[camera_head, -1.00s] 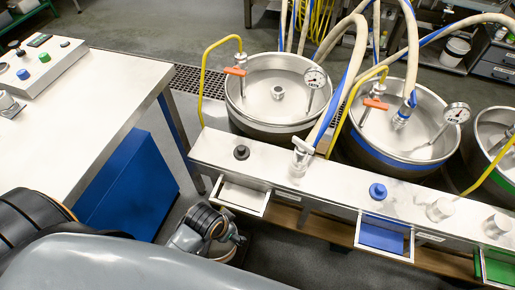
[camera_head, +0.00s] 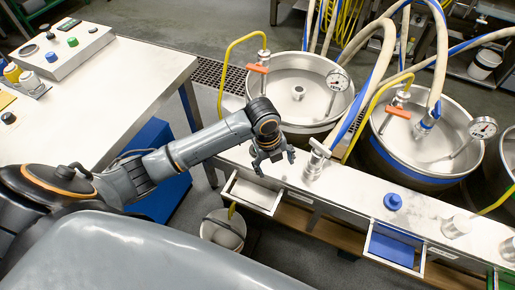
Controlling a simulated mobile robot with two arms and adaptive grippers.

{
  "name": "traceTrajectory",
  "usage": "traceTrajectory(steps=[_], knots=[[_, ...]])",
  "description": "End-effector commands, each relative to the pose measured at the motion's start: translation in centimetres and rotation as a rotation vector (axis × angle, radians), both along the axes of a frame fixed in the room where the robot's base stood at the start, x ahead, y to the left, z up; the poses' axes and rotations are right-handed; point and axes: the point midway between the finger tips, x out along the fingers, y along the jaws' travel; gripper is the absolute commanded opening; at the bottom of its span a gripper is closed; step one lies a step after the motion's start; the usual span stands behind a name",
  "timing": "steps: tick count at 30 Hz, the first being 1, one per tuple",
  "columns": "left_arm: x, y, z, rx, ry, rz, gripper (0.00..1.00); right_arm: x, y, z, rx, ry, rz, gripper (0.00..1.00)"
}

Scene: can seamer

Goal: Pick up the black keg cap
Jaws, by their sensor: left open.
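My left gripper (camera_head: 274,163) is open, with its fingers pointing down over the left part of the long steel ledge (camera_head: 345,188). The black keg cap is not visible now; in the earlier view it stood on this ledge, at about the place my gripper and wrist now cover. I cannot tell whether the fingers are around it or above it. My right gripper is not in view.
A blue cap (camera_head: 392,201) stands farther right on the ledge. Open drawers (camera_head: 256,194) hang along its front. Kegs with hoses (camera_head: 300,95) stand behind it. A white table (camera_head: 110,90) is at left, and a bucket (camera_head: 223,231) stands below.

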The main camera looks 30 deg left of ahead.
Motion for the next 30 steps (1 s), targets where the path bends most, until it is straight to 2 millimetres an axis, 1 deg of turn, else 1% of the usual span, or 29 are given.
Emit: traceTrajectory(steps=[1, 6, 9, 12, 15, 17, 19, 27, 30], knots=[[1.4, 1.4, 1.4, 0.043, -0.01, -0.115, 0.78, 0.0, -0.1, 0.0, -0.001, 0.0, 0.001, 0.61], [3.9, 5.3, 5.5, 0.14, 0.008, -0.483, 0.78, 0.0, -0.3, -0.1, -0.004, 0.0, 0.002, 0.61], [4.7, 7.2, 7.5, 0.171, 0.025, -0.64, 0.78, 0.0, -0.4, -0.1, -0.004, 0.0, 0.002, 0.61], [5.2, 8.6, 9.0, 0.187, 0.038, -0.744, 0.78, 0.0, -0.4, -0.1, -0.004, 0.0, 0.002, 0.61], [5.3, 9.2, 9.6, 0.192, 0.046, -0.801, 0.78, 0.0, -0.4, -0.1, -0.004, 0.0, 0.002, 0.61], [5.3, 9.3, 9.4, 0.192, 0.049, -0.816, 0.78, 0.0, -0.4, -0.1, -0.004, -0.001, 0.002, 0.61], [5.3, 9.4, 8.5, 0.19, 0.051, -0.82, 0.78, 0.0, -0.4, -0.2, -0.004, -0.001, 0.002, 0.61], [5.3, 9.3, 3.3, 0.19, 0.049, -0.819, 0.78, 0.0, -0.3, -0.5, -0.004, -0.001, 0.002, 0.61], [5.4, 9.3, 2.0, 0.191, 0.047, -0.818, 0.78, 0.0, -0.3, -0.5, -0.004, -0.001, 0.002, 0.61]])
